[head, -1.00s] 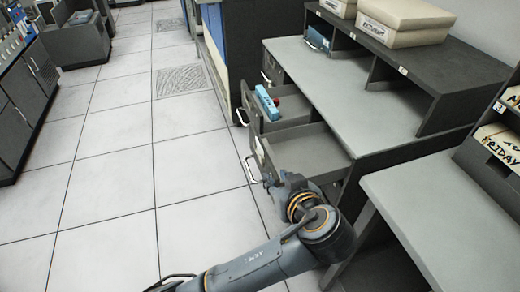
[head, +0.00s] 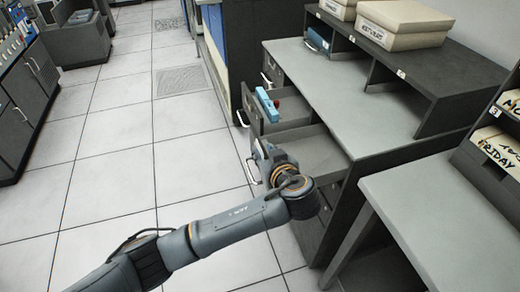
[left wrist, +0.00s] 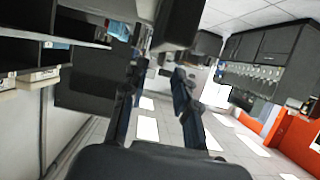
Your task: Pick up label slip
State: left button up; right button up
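I cannot make out a label slip in either view. My left gripper (head: 262,152) is at the front of the open, empty-looking lower drawer (head: 312,152) of the grey desk, mostly hidden by its own wrist. The left wrist view shows its two dark fingers spread apart, with nothing visible between them (left wrist: 159,78). My right gripper is not in view.
The desk top (head: 345,88) is bare below a dark shelf unit (head: 440,75) carrying cream boxes (head: 403,24). A second grey table (head: 425,210) stands at the right, near card trays marked FRIDAY (head: 498,150). The tiled floor at left is clear.

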pick_arm(q)
jog(key=shift+x, duration=1.1)
grip_shut()
